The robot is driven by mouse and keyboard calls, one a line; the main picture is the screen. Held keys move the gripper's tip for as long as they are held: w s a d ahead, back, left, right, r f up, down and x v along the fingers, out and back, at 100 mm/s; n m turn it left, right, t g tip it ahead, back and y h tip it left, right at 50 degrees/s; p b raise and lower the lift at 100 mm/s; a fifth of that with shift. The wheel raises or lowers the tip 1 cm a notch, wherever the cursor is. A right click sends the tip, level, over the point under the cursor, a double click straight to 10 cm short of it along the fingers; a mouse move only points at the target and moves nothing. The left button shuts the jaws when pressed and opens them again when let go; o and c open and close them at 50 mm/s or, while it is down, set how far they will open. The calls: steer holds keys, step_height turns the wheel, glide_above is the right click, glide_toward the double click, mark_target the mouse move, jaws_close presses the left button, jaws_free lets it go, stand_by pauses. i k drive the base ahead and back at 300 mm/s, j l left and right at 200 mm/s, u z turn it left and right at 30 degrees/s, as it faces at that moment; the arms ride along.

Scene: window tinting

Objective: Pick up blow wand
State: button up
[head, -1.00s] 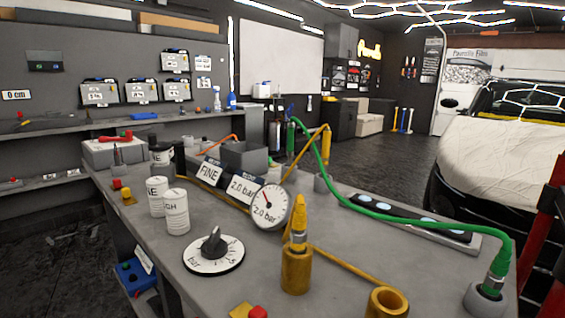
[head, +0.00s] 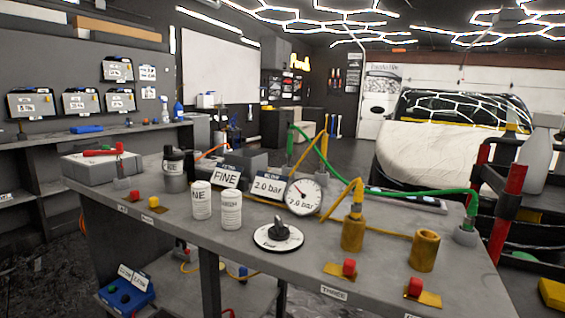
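A yellow wand (head: 356,194) stands upright, nose bent, in a brass-coloured cup holder (head: 352,234) on the grey workbench (head: 330,262). A green hose (head: 400,192) ends at a separate grey holder (head: 466,235) to the right. My gripper is not in view.
An empty brass cup (head: 424,251) stands right of the wand. Red buttons on yellow plates (head: 348,268) lie along the front edge. A red post (head: 508,214) rises at right, near the covered car (head: 440,155).

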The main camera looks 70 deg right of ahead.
mark_target(325, 138)
steer(key=i+z, duration=0.2)
steer(key=i, duration=0.2)
steer(key=i+j+z, duration=0.2)
steer(key=i, duration=0.2)
steer(key=i+j+z, duration=0.2)
steer(key=i, duration=0.2)
steer(key=i+z, duration=0.15)
steer(key=z, duration=0.25)
steer(key=i+l+z, duration=0.1)
steer(key=z, duration=0.3)
steer(key=i+z, duration=0.15)
steer(key=z, duration=0.25)
steer(key=i+j+z, duration=0.1)
steer(key=z, duration=0.3)
